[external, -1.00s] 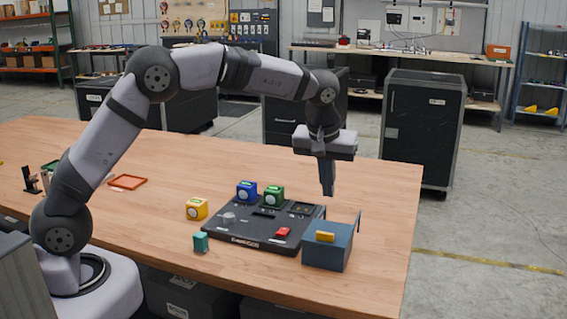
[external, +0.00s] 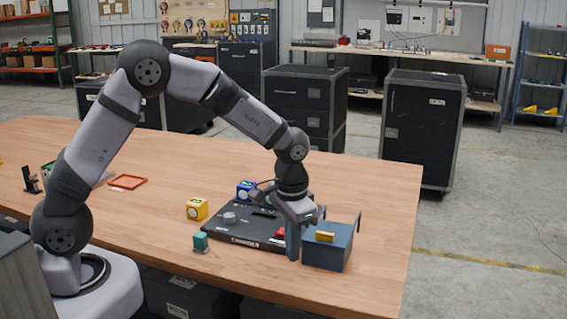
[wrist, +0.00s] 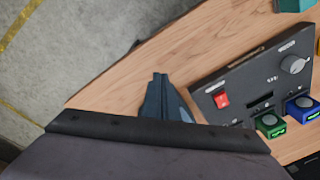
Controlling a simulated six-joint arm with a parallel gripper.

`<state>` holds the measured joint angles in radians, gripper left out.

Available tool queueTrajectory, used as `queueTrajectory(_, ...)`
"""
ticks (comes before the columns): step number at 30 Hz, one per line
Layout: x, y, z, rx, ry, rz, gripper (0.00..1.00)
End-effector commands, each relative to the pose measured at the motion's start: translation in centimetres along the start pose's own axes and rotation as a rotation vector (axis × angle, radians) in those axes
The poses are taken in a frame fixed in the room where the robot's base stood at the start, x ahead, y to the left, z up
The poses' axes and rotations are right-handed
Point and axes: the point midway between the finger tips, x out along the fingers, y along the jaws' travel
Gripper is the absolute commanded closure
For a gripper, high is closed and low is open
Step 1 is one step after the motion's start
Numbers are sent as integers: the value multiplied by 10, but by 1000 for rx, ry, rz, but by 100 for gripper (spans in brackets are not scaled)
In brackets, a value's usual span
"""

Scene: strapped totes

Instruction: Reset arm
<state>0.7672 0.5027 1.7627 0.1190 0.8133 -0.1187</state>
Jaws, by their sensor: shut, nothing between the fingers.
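My gripper (external: 292,256) points down at the front side of the black panel (external: 225,235), just left of the blue box (external: 340,255). Its fingers are together and empty; they also show in the wrist view (wrist: 158,80). The panel has a red switch (external: 281,232) and a grey knob (external: 229,218). The blue box has a yellow piece (external: 325,237) on top. A blue cube (external: 246,190) is at the panel's back edge. A green cube (wrist: 270,125) beside it shows in the wrist view; my arm hides it in the external view.
A yellow cube (external: 196,209) and a teal block (external: 200,241) stand left of the panel. An orange-red tray (external: 128,182) lies farther left. The table (external: 370,180) is clear at the back right. Black cabinets (external: 425,125) stand behind it.

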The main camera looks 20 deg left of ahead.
Motion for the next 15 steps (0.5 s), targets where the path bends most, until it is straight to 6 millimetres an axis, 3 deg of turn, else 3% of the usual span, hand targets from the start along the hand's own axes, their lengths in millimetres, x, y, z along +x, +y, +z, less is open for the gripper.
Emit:
queueTrajectory(1, 6, -5, 27, 10, -37, 11, 100)
queueTrajectory(7, 18, -34, 130, -62, -150, 58, 100)
queueTrajectory(12, 12, -59, 215, -251, -217, 90, 100)
queueTrajectory(15, 5, -72, 253, -375, -228, 100, 100)
